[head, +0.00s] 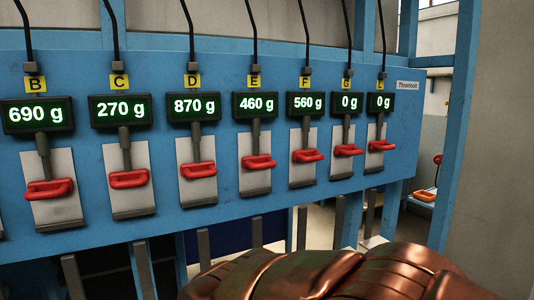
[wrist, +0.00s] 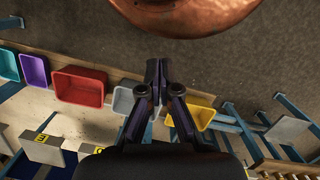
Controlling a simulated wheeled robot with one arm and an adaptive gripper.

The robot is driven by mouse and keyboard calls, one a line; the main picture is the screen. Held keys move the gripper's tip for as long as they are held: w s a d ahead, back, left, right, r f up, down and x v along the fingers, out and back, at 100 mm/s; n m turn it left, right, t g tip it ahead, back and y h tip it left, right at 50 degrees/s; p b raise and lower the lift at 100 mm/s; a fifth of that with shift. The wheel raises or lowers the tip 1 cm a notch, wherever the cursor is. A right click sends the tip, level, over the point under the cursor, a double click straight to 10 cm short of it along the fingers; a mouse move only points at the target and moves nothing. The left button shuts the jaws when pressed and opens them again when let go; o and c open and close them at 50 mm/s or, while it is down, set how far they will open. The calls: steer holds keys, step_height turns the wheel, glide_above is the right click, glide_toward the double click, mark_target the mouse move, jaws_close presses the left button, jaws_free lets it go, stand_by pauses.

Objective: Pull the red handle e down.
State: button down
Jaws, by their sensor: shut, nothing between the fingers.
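The red handle e (head: 258,162) is a red loop grip on a dark lever, in front of a light grey plate on the blue panel (head: 225,118). It hangs below the yellow E tag (head: 254,81) and a display reading 460 g (head: 255,105). My gripper (wrist: 158,68) shows only in the wrist view. Its dark fingers are together and empty, above the floor and a row of bins. No red handle can be made out in the wrist view, so its distance from handle e cannot be told.
Similar red handles D (head: 198,170) and F (head: 307,156) flank handle e closely. More handles run along the panel. In the wrist view, a red bin (wrist: 80,87), a purple bin (wrist: 34,71) and a yellow bin (wrist: 199,111) stand in a row.

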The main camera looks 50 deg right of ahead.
steer(key=w+d+r+t+p, duration=0.1)
steer(key=w+d+r+p, duration=0.15)
steer(key=w+r, duration=0.6)
steer(key=w+d+r+t+p, duration=0.2)
steer(key=w+d+r, duration=0.2)
steer(key=w+r, duration=0.5)
steer(key=w+d+r+t+p, duration=0.1)
steer(key=w+d+r+p, duration=0.15)
steer(key=w+r, duration=0.6)
steer(key=w+d+r+m+t+p, duration=0.1)
steer(key=w+d+r+t+p, duration=0.15)
steer(key=d+r, duration=0.95)
steer(key=s+d+r+m+h+p, duration=0.1)
steer(key=d+r, duration=0.3)
steer(key=d, duration=0.3)
steer(key=s+d+r+m+t+h+p, duration=0.1)
steer(key=d+r, duration=0.4)
steer(key=d, duration=0.3)
steer(key=shift+m, duration=0.4)
steer(key=shift+s+f, duration=0.1)
